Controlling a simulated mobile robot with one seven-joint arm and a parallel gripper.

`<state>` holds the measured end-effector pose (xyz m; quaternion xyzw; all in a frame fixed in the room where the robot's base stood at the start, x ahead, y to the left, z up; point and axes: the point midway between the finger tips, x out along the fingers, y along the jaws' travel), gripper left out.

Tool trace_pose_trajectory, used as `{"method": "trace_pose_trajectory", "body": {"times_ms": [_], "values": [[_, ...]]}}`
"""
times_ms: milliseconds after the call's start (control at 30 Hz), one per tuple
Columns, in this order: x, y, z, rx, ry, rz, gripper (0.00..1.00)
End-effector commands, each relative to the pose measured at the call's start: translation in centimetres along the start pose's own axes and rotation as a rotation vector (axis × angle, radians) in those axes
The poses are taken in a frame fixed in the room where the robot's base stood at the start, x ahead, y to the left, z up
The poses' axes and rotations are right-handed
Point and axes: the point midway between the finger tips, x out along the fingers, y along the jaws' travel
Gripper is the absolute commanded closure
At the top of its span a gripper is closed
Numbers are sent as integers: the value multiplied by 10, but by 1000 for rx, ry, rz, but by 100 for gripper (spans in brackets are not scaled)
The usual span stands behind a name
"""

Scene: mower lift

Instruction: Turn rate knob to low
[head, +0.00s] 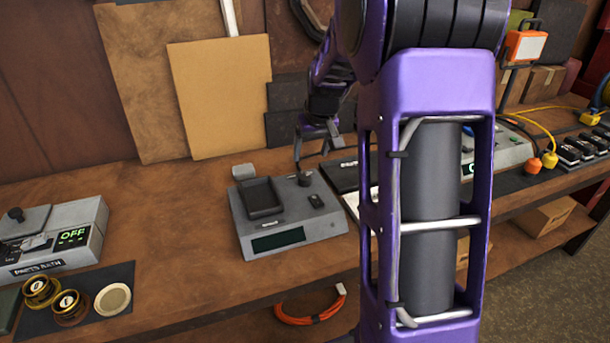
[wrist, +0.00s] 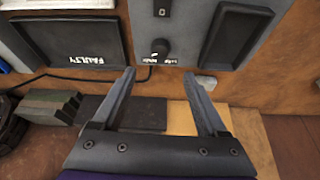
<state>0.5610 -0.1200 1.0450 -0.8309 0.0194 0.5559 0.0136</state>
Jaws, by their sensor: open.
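The grey device (head: 330,222) sits on the wooden bench with a dark recessed tray, a dark display and a small switch. Its black round knob (wrist: 160,47) shows in the wrist view, with a light mark and small white lettering beside it. The lettering is upside down there and too small to read surely. My gripper (wrist: 158,76) is open and empty, its fingertips on either side of the knob's line and short of it in the picture. In the head view my gripper (head: 316,150) hangs over the device's back edge, and a finger partly covers the knob area.
A parts bath box (head: 55,240) and brass parts (head: 70,304) stand at left. Boards (head: 222,95) lean on the back wall. My arm hides the bench right of the device.

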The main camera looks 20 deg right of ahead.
Motion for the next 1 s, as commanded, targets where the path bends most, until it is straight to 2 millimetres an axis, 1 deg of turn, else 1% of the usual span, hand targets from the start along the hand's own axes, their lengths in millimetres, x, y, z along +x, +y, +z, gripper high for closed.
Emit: {"method": "trace_pose_trajectory", "body": {"times_ms": [33, 200, 400, 500, 700, 967, 1000], "values": [[13, 0, 1, 0, -4, -1, 24], [51, 0, 1, 0, -4, -1, 24], [88, 0, 1, 0, -2, 0, 24], [101, 0, 0, 0, 0, 0, 24], [113, 0, 0, -1, 0, 1, 24], [114, 0, -1, -1, 1, 1, 24], [114, 0, -1, -1, 1, 1, 30]]}}
